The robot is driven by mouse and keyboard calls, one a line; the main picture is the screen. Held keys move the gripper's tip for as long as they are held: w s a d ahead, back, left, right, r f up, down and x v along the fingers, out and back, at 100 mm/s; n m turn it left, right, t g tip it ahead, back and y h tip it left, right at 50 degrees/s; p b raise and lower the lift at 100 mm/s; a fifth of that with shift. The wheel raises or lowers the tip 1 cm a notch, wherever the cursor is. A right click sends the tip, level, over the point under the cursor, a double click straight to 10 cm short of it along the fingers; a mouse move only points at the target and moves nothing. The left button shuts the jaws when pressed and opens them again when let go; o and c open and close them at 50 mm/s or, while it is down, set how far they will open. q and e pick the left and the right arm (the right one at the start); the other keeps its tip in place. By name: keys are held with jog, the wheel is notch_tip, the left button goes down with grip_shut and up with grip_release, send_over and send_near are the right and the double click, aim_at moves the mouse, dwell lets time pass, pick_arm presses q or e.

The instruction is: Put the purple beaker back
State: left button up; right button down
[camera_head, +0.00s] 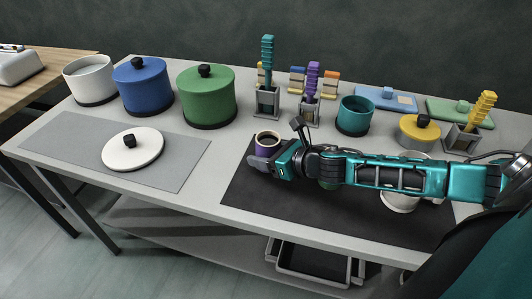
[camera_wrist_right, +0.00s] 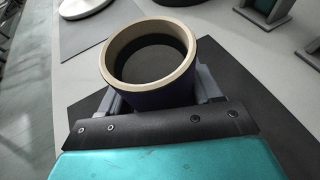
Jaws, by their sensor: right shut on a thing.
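The purple beaker (camera_head: 263,151) has a pale beige rim and a dark inside. It stands upright near the left edge of the dark mat (camera_head: 246,193). In the right wrist view the beaker (camera_wrist_right: 150,99) sits between my gripper's fingers, its open top facing the camera. My right gripper (camera_head: 268,163) reaches in from the right and is shut on the beaker, covering its lower part. I cannot tell whether its base touches the mat. My left gripper is not in view.
A white pot (camera_head: 88,76), blue pot (camera_head: 143,87) and green pot (camera_head: 207,98) stand at the back left. A white lid (camera_head: 132,152) lies on the grey mat (camera_head: 60,139). Tool holders, a teal pot (camera_head: 354,119) and a yellow pot (camera_head: 418,137) stand at the back right.

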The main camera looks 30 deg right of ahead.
jog(key=shift+f+b, duration=0.4)
jog(key=shift+f, duration=0.15)
dwell(0.4)
jog(key=shift+c, duration=0.7)
grip_release()
jog(key=shift+f, duration=0.1)
jog(key=shift+v, duration=0.9)
jog(key=shift+p+v, duration=0.65)
jog(key=shift+v, duration=1.15)
jog(key=shift+p+v, duration=0.5)
jog(key=shift+v, duration=0.85)
